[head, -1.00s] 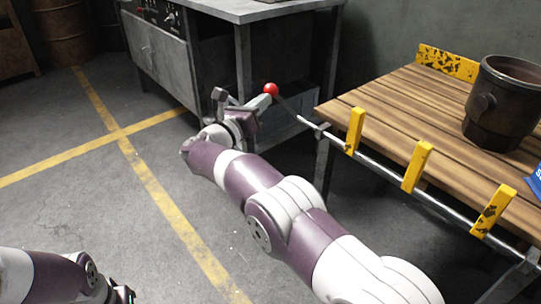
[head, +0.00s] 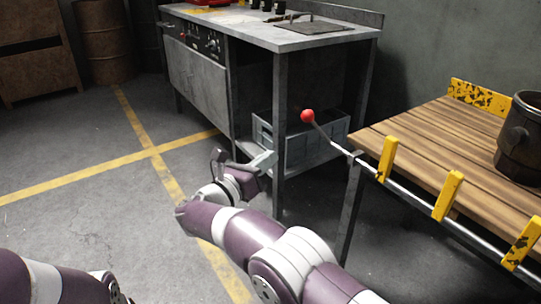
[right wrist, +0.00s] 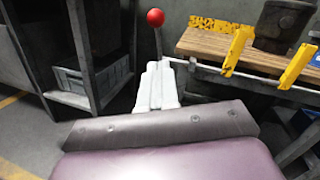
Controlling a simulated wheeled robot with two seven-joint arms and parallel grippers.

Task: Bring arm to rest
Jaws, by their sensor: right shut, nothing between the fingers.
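My right gripper (head: 265,161) is shut and empty, held in the air left of and below the red knob (head: 308,116) in the head view. The knob tops a metal lever (head: 325,134) at the left end of a rail along the wooden table. In the right wrist view the pale closed fingers (right wrist: 158,86) point forward, with the red knob (right wrist: 155,17) beyond their tips. A gap shows between fingers and knob. Part of my left arm shows at the lower left of the head view; its gripper is out of view.
The slatted wooden table (head: 445,140) with yellow brackets (head: 447,196) carries a dark pot (head: 521,140) at right. A metal workbench (head: 285,38) stands behind my gripper, a grey crate (head: 335,128) on its lower shelf. Floor with yellow lines (head: 137,125) is clear at left.

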